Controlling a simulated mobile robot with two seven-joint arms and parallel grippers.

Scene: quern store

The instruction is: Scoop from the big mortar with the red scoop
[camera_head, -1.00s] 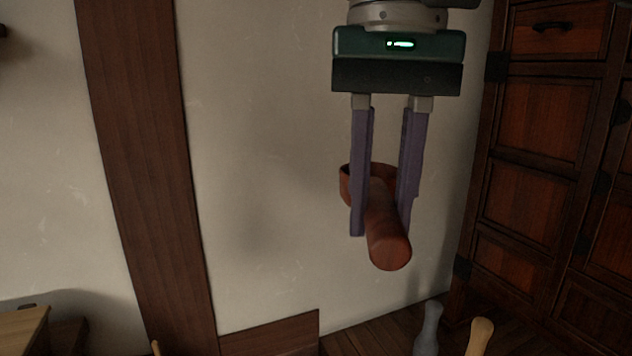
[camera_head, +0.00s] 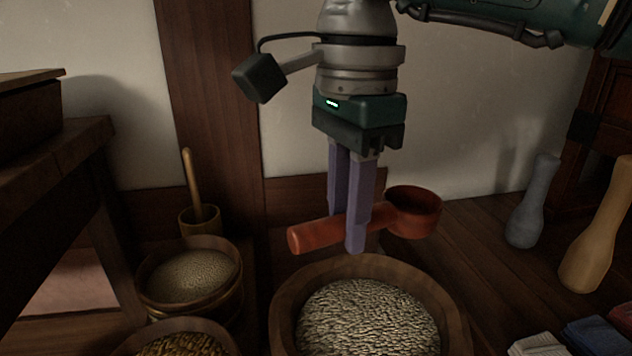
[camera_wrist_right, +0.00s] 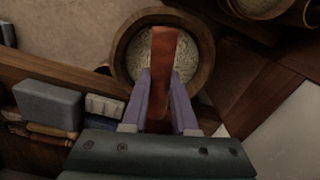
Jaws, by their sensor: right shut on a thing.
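The red scoop (camera_head: 412,212) is held roughly level, its round cup to the right and its thick handle to the left. My right gripper (camera_head: 348,228) points down and is shut on the scoop's handle. The big mortar (camera_head: 370,268) is a round wooden vessel with pale grain (camera_head: 365,318) in it. The scoop hangs above its far rim, apart from the grain. In the right wrist view the scoop (camera_wrist_right: 163,70) lies between the fingers, with the mortar (camera_wrist_right: 122,58) behind it; its cup cannot be made out there. My left gripper is not in view.
A wooden tub of grain (camera_head: 150,292) and a small mortar with a pestle (camera_head: 190,170) stand at left, beside a dark table (camera_head: 60,150). A grey pestle (camera_head: 530,205) and a tan one (camera_head: 600,235) stand at right. Folded cloths (camera_head: 540,345) lie at front right.

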